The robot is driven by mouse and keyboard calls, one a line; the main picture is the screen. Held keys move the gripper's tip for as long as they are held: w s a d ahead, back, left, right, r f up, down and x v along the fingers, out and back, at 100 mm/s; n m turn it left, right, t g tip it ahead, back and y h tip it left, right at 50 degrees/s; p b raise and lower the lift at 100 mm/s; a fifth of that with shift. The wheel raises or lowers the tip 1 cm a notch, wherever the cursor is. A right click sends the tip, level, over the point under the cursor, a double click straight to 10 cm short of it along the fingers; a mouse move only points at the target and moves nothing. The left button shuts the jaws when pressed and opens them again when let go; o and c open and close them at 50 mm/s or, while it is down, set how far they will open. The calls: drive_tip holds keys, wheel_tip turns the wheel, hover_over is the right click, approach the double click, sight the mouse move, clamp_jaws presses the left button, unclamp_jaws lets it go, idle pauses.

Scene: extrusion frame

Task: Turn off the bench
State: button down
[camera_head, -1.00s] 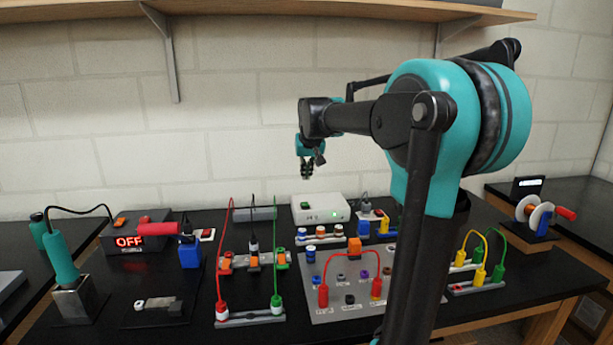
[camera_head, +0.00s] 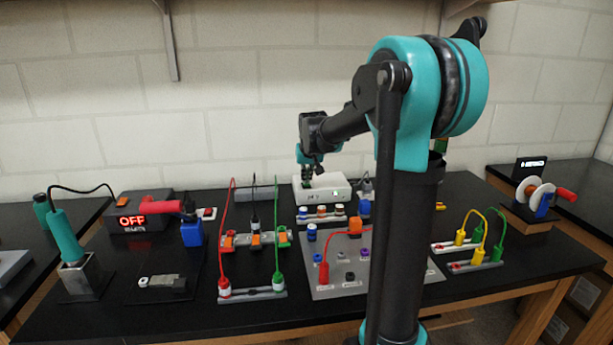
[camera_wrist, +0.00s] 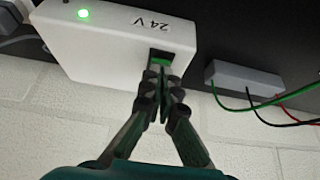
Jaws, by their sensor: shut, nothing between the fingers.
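The white power supply box (camera_head: 335,192), marked "24 V", stands at the back middle of the bench. It also fills the upper left of the wrist view (camera_wrist: 110,45), where its green lamp (camera_wrist: 83,13) is lit. The soldering station (camera_head: 140,215) at the left shows "OFF" in red.
A soldering iron (camera_head: 68,238) stands in its holder at the left. Red, black and green leads (camera_head: 252,225) rise from connector blocks left of the grey panel (camera_head: 335,260). A grey block (camera_wrist: 245,82) with wires lies beside the supply. A solder spool (camera_head: 535,192) stands right.

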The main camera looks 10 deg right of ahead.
drive_tip(key=shift+s+f+t, duration=0.25)
drive_tip(key=shift+f+t, duration=0.15)
drive_tip(key=shift+w, duration=0.1)
drive_tip(key=shift+w+r, duration=0.1)
drive_tip(key=shift+w, duration=0.05)
drive_tip(key=shift+w+r, duration=0.3)
drive_tip(key=shift+w, duration=0.25)
